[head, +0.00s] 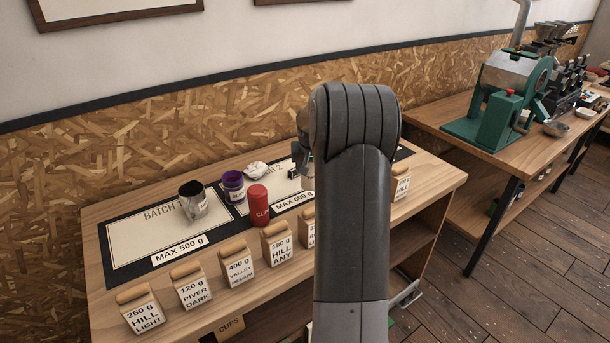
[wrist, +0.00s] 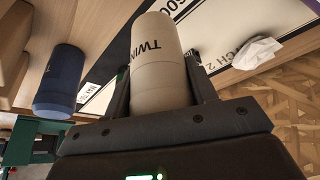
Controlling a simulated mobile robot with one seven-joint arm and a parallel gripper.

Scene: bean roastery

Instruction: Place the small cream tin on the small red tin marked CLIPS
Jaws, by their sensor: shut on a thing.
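The small cream tin (wrist: 158,62), with dark letters starting TWIN, fills the middle of the wrist view. My gripper (wrist: 160,88) is shut on it, one finger on each side. The frames do not clearly show whether the tin touches the table. In the head view my arm hides most of my gripper and the cream tin. The red tin is not seen in the wrist view.
Several labelled bags, including HILL ANY (head: 277,246), line the front edge. A blue tin (wrist: 60,82) stands beside my gripper.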

